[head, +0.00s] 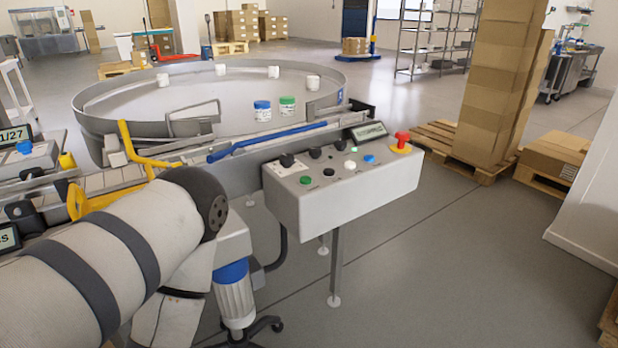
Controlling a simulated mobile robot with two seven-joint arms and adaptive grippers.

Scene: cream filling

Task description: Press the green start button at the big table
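The green button (306,180) is on the top of a pale grey control box (340,203), near its front left edge. The box stands on legs in front of the big round table (185,95). Beside the green button are black knobs, a white button (350,165), a blue button (369,159) and a red mushroom button (402,138) on a yellow base. My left arm fills the lower left, its dark joint left of the box and apart from the button. I cannot make out either gripper. Nothing covers the green button.
Several white jars, a blue-lidded jar (262,111) and a green-lidded jar (288,107) stand on the round table. A blue and white cylinder (234,293) stands below, left of the box. Stacked cartons (497,90) are at right.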

